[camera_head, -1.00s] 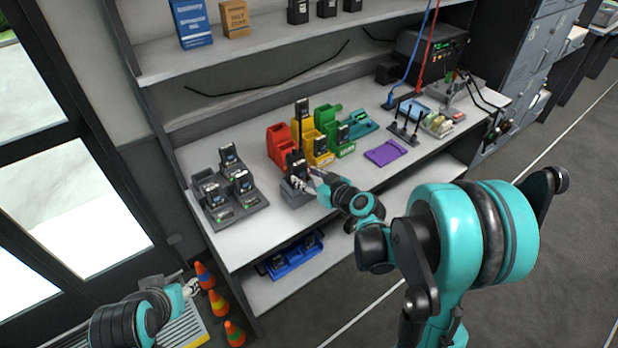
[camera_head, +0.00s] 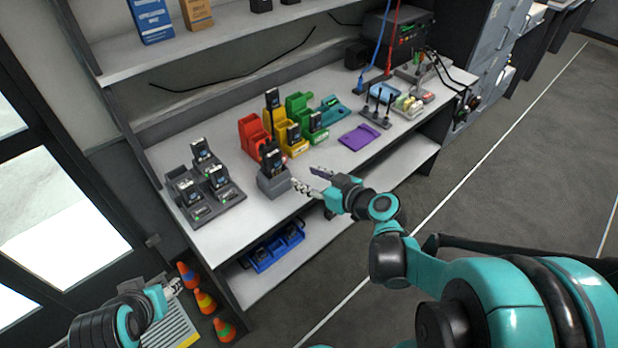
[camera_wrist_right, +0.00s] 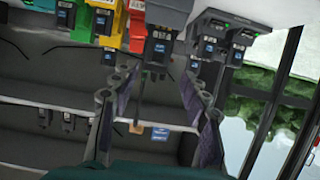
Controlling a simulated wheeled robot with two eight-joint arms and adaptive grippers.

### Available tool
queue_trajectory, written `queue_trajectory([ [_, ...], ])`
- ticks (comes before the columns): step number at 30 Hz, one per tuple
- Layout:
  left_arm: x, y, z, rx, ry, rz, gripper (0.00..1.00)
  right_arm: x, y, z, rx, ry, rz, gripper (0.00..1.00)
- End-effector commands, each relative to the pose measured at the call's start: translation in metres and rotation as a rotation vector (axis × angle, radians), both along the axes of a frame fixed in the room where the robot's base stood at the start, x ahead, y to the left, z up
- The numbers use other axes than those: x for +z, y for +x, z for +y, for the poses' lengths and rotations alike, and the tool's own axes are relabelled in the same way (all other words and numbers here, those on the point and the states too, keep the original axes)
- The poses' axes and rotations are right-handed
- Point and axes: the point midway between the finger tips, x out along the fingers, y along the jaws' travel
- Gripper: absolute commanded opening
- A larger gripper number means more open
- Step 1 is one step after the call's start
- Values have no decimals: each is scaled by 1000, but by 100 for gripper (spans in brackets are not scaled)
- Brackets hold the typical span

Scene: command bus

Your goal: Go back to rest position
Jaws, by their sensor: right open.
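My right gripper (camera_head: 310,182) is open and empty in the head view, near the front edge of the workbench and just right of a grey single holder (camera_head: 273,186) with a black radio (camera_head: 272,158) upright in it. The gripper is apart from both. In the right wrist view its two fingers (camera_wrist_right: 155,105) are spread, with nothing between them, and the picture is upside down. My left gripper (camera_head: 172,288) is low at the left of the head view, beside the orange cones; its fingers are too small to tell open or shut.
The workbench (camera_head: 215,226) carries a grey multi-slot charger (camera_head: 212,208), red (camera_head: 252,133), yellow (camera_head: 297,150) and green (camera_head: 318,137) bins, and a purple pad (camera_head: 360,137). A blue tray (camera_head: 262,259) sits on the lower shelf. Orange cones (camera_head: 205,301) stand on the floor. Floor to the right is clear.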

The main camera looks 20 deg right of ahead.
Motion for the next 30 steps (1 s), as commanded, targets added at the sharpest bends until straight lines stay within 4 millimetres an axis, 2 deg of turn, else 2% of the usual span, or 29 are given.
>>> queue_trajectory([
  [12,0,0,0,0,0,0,46,0,0,1,1,1,2,46],
  [17,0,0,0,0,0,0,46,-4,-12,18,9,8,87,46],
  [20,0,0,0,0,0,0,46,-12,-33,38,0,6,213,46],
  [24,0,0,0,0,0,0,46,-21,-77,56,-70,-20,404,46],
  [30,0,0,0,0,0,0,46,-25,-130,50,-234,-78,551,46],
])
